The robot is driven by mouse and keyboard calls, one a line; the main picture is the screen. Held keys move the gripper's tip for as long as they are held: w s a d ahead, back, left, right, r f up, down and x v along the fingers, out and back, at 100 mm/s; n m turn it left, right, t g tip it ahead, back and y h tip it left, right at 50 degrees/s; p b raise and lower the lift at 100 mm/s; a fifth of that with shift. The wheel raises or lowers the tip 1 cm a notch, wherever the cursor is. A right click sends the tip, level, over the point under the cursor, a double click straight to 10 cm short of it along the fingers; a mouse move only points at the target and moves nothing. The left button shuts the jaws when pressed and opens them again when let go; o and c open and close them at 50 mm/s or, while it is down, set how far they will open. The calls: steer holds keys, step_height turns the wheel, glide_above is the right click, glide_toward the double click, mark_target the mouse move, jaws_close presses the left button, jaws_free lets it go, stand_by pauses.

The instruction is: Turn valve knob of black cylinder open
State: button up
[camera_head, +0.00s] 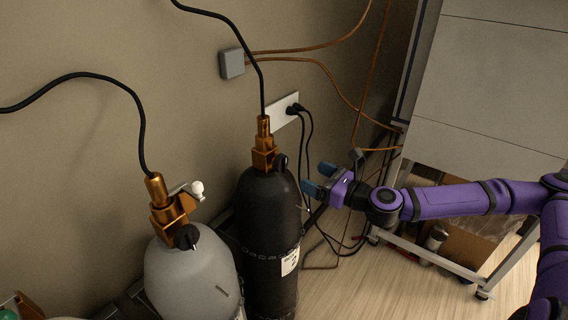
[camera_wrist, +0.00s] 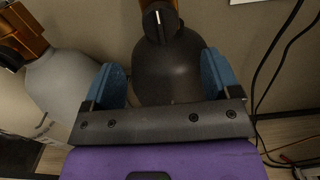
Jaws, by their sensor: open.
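The black cylinder (camera_head: 268,225) stands against the wall with a brass valve (camera_head: 263,145) on top. Its black valve knob (camera_head: 281,162) sits on the right side of the valve. In the wrist view the knob (camera_wrist: 160,22) faces me with a white line running nearly upright, above the black cylinder's shoulder (camera_wrist: 165,75). My gripper (camera_head: 316,178) is just right of the black cylinder's top, a little lower than the knob and apart from it. Its blue fingers (camera_wrist: 162,82) are open with nothing between them, and the knob is beyond their tips.
A grey cylinder (camera_head: 190,275) with its own brass valve (camera_head: 168,205) and black knob stands to the left. Black hoses rise from both valves. Cables hang from a wall outlet (camera_head: 283,110) behind my gripper. A metal-framed cabinet (camera_head: 490,90) stands at the right.

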mark_target(286, 164)
steer(key=x, duration=1)
steer(key=shift+w+a, duration=0.2)
steer(key=shift+a, duration=0.05)
steer(key=shift+c, duration=0.5)
steer(key=c, duration=0.8)
